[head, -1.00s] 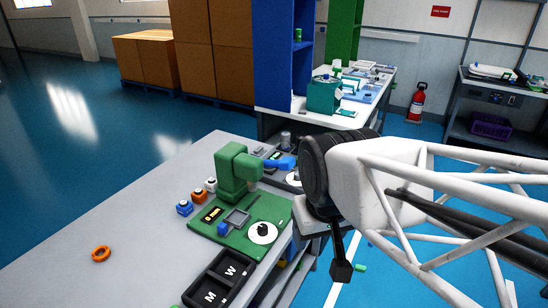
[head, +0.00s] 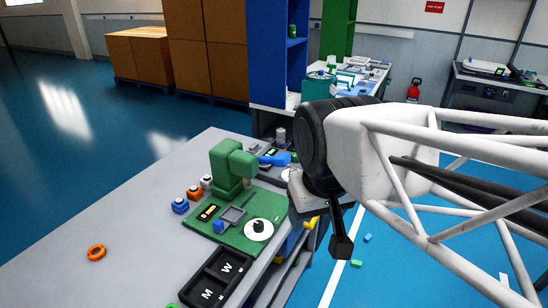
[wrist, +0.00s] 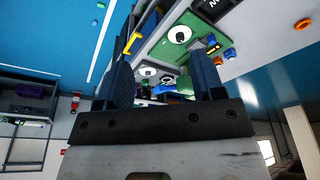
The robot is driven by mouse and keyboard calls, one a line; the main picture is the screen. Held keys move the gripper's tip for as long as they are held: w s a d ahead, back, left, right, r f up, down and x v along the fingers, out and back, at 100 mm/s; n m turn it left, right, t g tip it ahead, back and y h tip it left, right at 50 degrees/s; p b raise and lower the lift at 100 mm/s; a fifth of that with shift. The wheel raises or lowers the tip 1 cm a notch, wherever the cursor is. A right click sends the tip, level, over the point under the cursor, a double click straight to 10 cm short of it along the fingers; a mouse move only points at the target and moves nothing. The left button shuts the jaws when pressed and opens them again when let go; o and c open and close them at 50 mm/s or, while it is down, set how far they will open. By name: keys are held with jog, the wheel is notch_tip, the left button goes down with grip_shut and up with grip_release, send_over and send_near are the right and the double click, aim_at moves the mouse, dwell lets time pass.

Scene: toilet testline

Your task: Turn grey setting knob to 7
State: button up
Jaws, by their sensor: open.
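The green station (head: 232,170) stands on the grey bench, with a white dial (head: 259,229) carrying a dark knob on its base plate. This dial also shows in the wrist view (wrist: 180,34). A second white dial (wrist: 148,71) lies farther along the bench, and its station is partly hidden behind my gripper in the head view. I cannot make out a grey setting knob or any dial numbers. My gripper (head: 341,246) hangs beyond the bench's right edge, apart from both dials. In the wrist view its two fingers (wrist: 164,82) are spread, with nothing held between them.
Blue, orange and white buttons (head: 194,192) sit left of the green station. A black tray marked M and W (head: 217,277) is at the bench front. An orange ring (head: 96,253) lies on the clear left part. A blue shelf (head: 275,50) stands behind.

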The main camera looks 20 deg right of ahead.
jog(key=w+d+r+n, duration=0.2)
jog(key=w+r, duration=0.1)
jog(key=w, duration=0.5)
jog(key=w+d+r+n+g, duration=0.1)
jog(key=w+r+n, duration=0.1)
jog(key=w, duration=0.6)
jog(key=w+d+r+n, duration=0.2)
jog(key=w+r, duration=0.1)
jog(key=w, duration=0.6)
jog(key=w+d+f+n, duration=0.2)
jog(key=w+d, duration=0.2)
jog(key=w, duration=0.5)
jog(key=w+d+f+n+g, duration=0.1)
jog(key=w+d+f+n, duration=0.2)
jog(key=w, duration=0.6)
jog(key=w+d+f+n, duration=0.15)
jog(key=w+d, duration=0.25)
jog(key=w, duration=0.5)
jog(key=f, duration=2.5)
jog(key=shift+w+d, duration=0.1)
jog(key=shift+d, duration=0.1)
jog(key=shift+w+f, duration=0.15)
jog(key=shift+f, duration=3.75)
